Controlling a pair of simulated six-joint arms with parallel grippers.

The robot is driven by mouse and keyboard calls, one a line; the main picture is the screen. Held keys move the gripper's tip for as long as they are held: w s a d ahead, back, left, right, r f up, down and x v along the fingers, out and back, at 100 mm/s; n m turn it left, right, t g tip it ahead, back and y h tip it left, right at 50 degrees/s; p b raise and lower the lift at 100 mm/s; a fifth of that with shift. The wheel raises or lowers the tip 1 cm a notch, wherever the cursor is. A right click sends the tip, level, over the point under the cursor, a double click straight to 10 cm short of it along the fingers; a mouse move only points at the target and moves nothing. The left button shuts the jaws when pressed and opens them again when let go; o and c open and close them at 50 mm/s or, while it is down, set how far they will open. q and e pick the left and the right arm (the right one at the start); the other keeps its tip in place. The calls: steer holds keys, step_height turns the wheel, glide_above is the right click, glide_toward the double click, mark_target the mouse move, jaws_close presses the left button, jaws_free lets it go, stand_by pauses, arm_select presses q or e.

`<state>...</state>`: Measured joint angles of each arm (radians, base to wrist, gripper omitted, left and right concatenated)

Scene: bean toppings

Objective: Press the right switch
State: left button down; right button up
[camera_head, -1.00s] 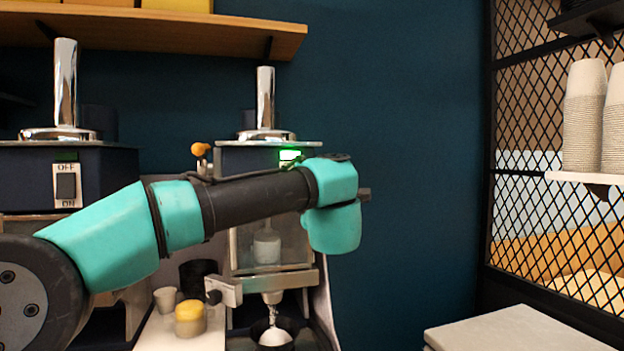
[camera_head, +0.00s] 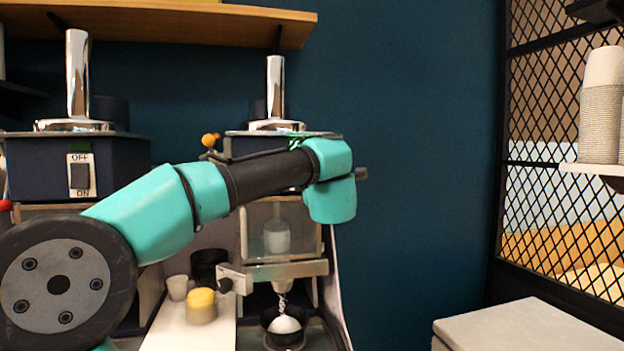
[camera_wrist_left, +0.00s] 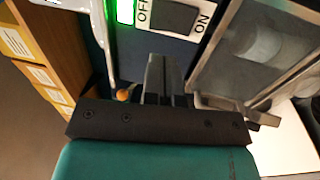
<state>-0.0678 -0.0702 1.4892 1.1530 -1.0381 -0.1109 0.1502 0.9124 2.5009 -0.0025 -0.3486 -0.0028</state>
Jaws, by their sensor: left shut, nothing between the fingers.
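The right switch (camera_wrist_left: 172,17), a dark rocker on a white OFF/ON plate, shows at the top of the left wrist view beside a lit green light (camera_wrist_left: 125,11). In the head view my left arm covers it. My left gripper (camera_wrist_left: 164,62) is shut and empty, its tips just below the switch; I cannot tell whether they touch. In the head view the gripper is hidden behind my arm. White beans lie in a black bowl (camera_head: 269,319) under the right machine's nozzle, with a white stream above them. My right gripper is out of view.
The left machine's switch (camera_head: 80,176) is at the left. A yellow-topped cup (camera_head: 201,307) and a small pale cup (camera_head: 177,288) stand near the bowl.

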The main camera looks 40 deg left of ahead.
arm_select(q)
steer(key=x, duration=0.8)
steer(key=shift+a, duration=0.2)
steer(key=shift+w, duration=0.15)
steer(key=shift+w+a+r, duration=0.1)
steer(key=shift+a, duration=0.05)
steer(key=s+d+r, duration=0.2)
steer(key=s+d, duration=0.5)
steer(key=d, duration=0.5)
stand_by(0.5)
